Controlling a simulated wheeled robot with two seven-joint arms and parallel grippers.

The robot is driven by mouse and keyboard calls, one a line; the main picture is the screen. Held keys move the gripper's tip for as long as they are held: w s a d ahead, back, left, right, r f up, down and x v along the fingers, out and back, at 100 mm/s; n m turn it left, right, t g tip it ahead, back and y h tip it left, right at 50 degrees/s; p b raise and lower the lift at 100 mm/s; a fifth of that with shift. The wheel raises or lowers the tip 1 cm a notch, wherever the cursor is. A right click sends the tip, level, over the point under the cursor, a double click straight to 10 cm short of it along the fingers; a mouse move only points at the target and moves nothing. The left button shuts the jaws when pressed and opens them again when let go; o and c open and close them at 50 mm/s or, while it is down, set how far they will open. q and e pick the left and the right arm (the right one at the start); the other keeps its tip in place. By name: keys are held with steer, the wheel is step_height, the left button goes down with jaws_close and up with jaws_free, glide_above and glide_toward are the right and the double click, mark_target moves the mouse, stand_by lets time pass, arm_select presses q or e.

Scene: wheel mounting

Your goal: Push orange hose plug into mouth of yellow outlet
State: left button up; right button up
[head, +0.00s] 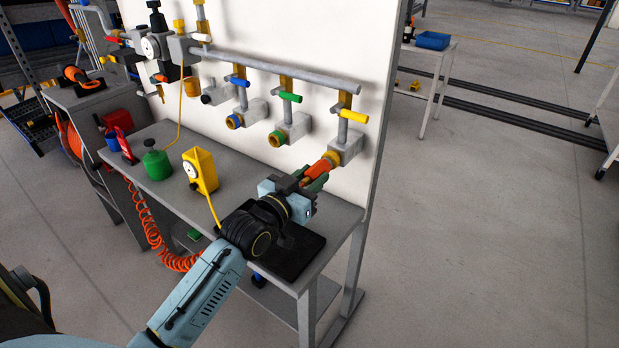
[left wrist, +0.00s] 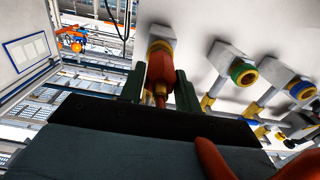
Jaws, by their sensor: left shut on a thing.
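The orange hose plug (head: 317,168) is held between the fingers of my left gripper (head: 313,177), in front of the wall panel. The yellow outlet (head: 332,158) is the rightmost one on the panel, a grey block with a yellow ring. The plug's front end meets the yellow ring, roughly in line with it. In the left wrist view the plug (left wrist: 160,68) sits between the two dark green fingers, against the outlet's yellow ring (left wrist: 160,45). How deep it sits in the mouth is hidden. My right gripper is out of view.
Outlets with a green ring (head: 276,138) and a blue ring (head: 234,121) lie to the left on the panel. A yellow container (head: 203,172) and a green bottle (head: 157,163) stand on the grey bench. A black mat (head: 290,257) lies under my left arm.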

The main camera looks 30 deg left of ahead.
arm_select(q)
steer(key=shift+r, duration=0.15)
steer(key=o, duration=1.1)
steer(key=shift+w, duration=0.15)
steer(key=shift+o, duration=0.2)
steer(key=shift+s+f, duration=0.2)
steer(key=shift+s, duration=0.1)
steer(key=s+a, duration=0.1)
steer(key=s, duration=1.2)
steer(key=shift+r, duration=0.15)
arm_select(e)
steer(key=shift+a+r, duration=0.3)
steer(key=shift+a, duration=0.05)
arm_select(q)
steer(key=shift+w, duration=0.1)
